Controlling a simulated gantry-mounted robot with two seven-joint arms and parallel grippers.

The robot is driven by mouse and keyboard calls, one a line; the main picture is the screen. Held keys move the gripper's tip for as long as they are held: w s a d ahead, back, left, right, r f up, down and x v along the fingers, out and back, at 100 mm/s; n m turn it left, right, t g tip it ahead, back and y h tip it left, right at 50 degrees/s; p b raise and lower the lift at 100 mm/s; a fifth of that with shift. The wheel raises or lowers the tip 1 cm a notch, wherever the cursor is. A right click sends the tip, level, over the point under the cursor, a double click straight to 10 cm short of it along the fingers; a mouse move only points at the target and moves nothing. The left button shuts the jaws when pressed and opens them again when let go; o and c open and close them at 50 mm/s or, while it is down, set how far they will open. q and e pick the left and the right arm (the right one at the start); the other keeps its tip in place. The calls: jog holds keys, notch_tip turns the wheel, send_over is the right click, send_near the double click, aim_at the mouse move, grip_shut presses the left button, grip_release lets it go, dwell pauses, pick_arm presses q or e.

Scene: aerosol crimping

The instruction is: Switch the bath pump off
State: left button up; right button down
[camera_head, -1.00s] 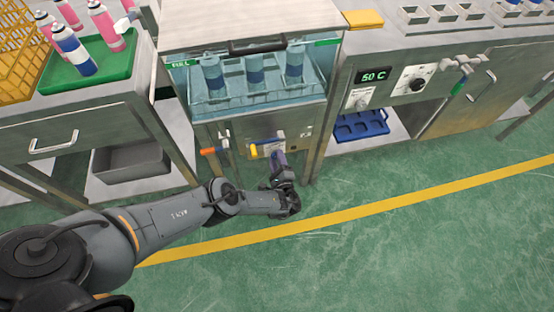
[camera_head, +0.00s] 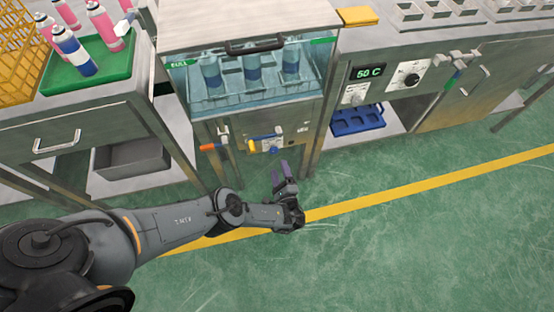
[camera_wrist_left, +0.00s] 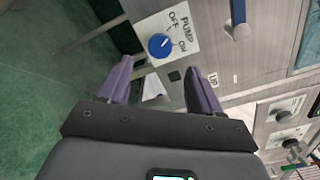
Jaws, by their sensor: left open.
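The pump switch is a round blue knob (camera_wrist_left: 160,46) on a white plate (camera_wrist_left: 190,29) marked PUMP, OFF and ON. A small white mark shows on the knob; I cannot tell for certain which label it points to. In the head view the pump plate (camera_head: 269,145) is small, on the lower front of the bath cabinet. My left gripper (camera_head: 281,173) is open and empty in front of the cabinet, apart from the knob. In the left wrist view the knob lies just beyond the gap between the purple fingertips (camera_wrist_left: 160,66). My right gripper is not in view.
The glass-fronted water bath (camera_head: 255,80) holds several cans. A blue tray (camera_head: 358,121) is on the lower shelf at right. The green floor in front is clear.

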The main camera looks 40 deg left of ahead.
pick_arm(q)
jog(key=shift+v, duration=1.55)
